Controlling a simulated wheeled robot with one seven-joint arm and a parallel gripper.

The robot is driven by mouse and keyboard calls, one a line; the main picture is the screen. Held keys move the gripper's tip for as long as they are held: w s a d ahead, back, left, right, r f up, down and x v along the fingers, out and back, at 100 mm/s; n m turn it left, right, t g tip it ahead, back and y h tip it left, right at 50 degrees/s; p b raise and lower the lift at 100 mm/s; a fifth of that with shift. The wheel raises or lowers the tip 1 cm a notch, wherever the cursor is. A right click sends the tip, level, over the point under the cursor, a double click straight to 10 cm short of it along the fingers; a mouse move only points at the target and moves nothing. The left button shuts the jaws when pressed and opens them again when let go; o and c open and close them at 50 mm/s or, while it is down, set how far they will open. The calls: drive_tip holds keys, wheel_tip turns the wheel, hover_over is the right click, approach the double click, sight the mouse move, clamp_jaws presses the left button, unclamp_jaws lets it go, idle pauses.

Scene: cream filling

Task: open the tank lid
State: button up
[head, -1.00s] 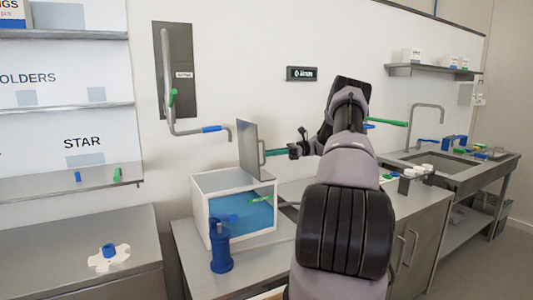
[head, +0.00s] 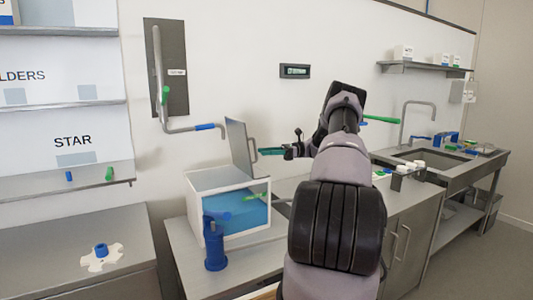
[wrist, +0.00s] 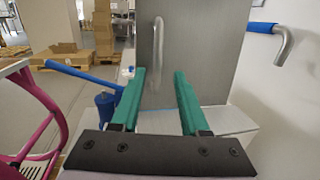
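The white tank (head: 196,184) with blue liquid (head: 238,212) stands on the counter at centre-left in the head view. The lid's bar handle (wrist: 157,55) stands on the face toward me. My gripper (head: 261,151) is in front of this face, near the handle. In the wrist view my gripper (wrist: 160,72) has its two teal fingers wide apart. The handle appears between and beyond the fingertips, with no visible contact.
A blue pump (head: 215,245) stands in front of the tank. A wall pipe with a blue grip (head: 205,127) ends left of the lid. A sink (head: 435,160) is at the right. A white star-shaped piece (head: 101,257) lies on the left counter.

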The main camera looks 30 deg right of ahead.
drive_tip(key=s+d, duration=0.1)
drive_tip(key=d, duration=0.9)
drive_tip(key=shift+s+d+f, duration=0.2)
drive_tip(key=shift+s+d, duration=0.15)
drive_tip(key=shift+s, duration=0.05)
